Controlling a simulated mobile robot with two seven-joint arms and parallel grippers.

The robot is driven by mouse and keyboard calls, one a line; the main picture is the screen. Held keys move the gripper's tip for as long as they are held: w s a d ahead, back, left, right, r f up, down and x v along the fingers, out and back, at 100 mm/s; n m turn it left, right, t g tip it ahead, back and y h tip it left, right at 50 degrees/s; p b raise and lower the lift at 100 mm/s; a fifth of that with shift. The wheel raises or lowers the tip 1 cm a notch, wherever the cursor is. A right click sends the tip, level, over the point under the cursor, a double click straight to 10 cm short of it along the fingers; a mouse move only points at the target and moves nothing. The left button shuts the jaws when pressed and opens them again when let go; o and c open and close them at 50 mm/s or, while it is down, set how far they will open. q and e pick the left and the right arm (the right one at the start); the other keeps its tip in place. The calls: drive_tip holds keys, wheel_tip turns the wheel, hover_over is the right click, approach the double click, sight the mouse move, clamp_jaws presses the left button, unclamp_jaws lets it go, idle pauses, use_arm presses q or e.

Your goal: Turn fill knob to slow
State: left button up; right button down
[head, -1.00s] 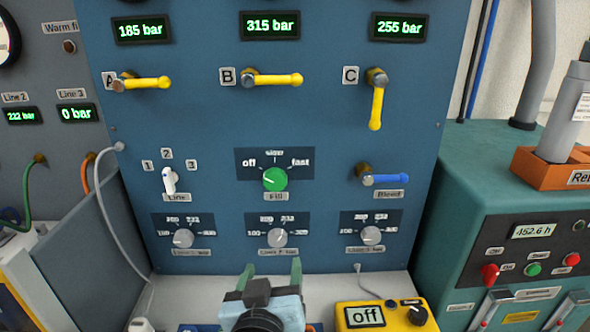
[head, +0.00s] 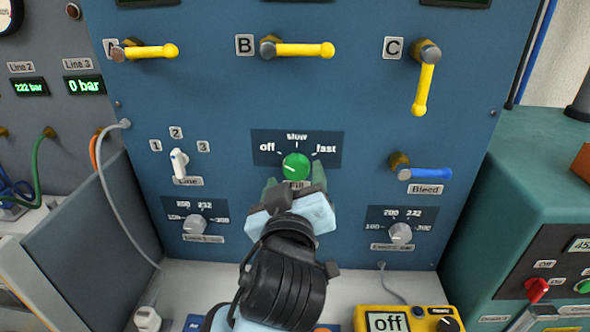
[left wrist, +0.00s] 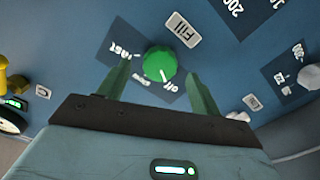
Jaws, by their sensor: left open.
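The green fill knob (head: 296,167) sits on the blue panel below a dark scale reading off, slow and fast. Its white pointer line aims left, toward off. The knob also shows in the left wrist view (left wrist: 160,64), with its line toward the off label. My left gripper (head: 295,180) is open in front of the knob. In the left wrist view its two green fingers (left wrist: 158,85) stand apart, one on each side of the knob, with gaps visible. I cannot tell how far the fingertips are from the panel. My right gripper is not in view.
The white line selector (head: 179,162) is left of the fill knob, and the blue bleed lever (head: 430,174) is to its right. Grey knobs (head: 400,233) sit lower on the panel. A yellow box (head: 408,318) reading off stands on the bench.

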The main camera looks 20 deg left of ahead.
sight(296, 168)
use_arm(q)
drive_tip(key=shift+x, duration=1.45)
drive_tip(key=shift+c, duration=0.3)
drive_tip(key=c, duration=0.9)
